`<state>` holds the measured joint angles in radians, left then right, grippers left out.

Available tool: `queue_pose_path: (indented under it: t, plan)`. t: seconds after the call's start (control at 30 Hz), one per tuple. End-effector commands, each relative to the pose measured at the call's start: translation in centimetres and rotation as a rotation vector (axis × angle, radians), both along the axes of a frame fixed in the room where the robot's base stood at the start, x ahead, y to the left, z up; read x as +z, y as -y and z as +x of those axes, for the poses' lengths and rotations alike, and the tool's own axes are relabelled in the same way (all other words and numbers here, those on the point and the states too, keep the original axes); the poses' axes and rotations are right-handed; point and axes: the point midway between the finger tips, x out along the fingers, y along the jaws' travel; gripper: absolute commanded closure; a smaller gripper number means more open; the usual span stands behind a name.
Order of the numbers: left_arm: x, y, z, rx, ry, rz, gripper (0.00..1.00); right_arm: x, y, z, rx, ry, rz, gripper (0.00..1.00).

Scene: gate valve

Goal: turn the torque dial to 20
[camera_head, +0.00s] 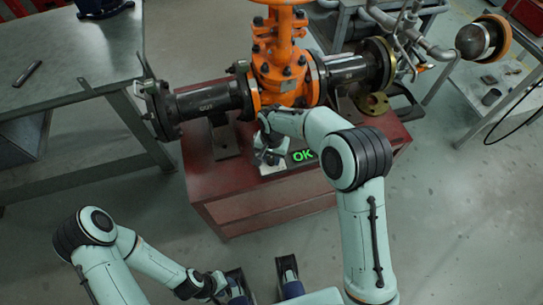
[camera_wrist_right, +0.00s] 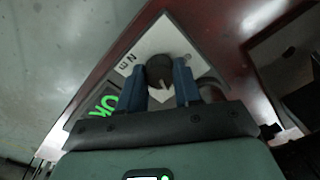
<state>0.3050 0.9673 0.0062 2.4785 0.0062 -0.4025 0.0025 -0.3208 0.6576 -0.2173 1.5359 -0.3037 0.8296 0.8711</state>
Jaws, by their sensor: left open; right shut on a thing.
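The torque dial (camera_wrist_right: 160,70) is a round dark knob on a white panel (camera_wrist_right: 150,45) in the right wrist view. My right gripper (camera_wrist_right: 165,82) has its two blue fingers on either side of the knob and is shut on it. Only a few of the panel's marks show, and I cannot read the dial's value. A green "OK" display (camera_wrist_right: 102,107) is lit beside the dial; it also shows in the head view (camera_head: 303,155). In the head view my right gripper (camera_head: 268,153) hides the dial. My left gripper (camera_head: 263,276) is open and empty at the bottom, away from the panel.
An orange gate valve (camera_head: 285,70) with dark flanged pipes (camera_head: 208,100) stands on a red cabinet (camera_head: 270,212) above the panel. A grey metal table (camera_head: 75,60) is at the left. A bench with a flanged part (camera_head: 480,40) is at the right. Floor is free in front.

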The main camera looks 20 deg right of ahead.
Motion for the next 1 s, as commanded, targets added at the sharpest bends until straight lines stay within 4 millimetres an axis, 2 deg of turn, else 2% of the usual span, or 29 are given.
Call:
queue_pose_path:
  t: [0.57,0.6,0.67,1.0]
  plan:
    - [0.02,-0.01,-0.02,0.0,-0.001,0.0,0.57,0.14,-0.01,0.1,-0.036,0.004,0.001,0.97]
    - [0.02,-0.01,-0.02,0.0,-0.001,0.0,0.57,0.14,-0.01,0.1,-0.036,0.004,0.001,0.57]
    - [0.02,-0.01,-0.02,0.0,-0.001,0.0,0.57,0.13,-0.02,0.1,-0.036,0.004,0.001,0.41]
    - [0.06,-0.01,-0.02,0.0,-0.001,0.0,0.57,0.35,-0.01,0.05,-0.035,0.002,0.001,0.41]
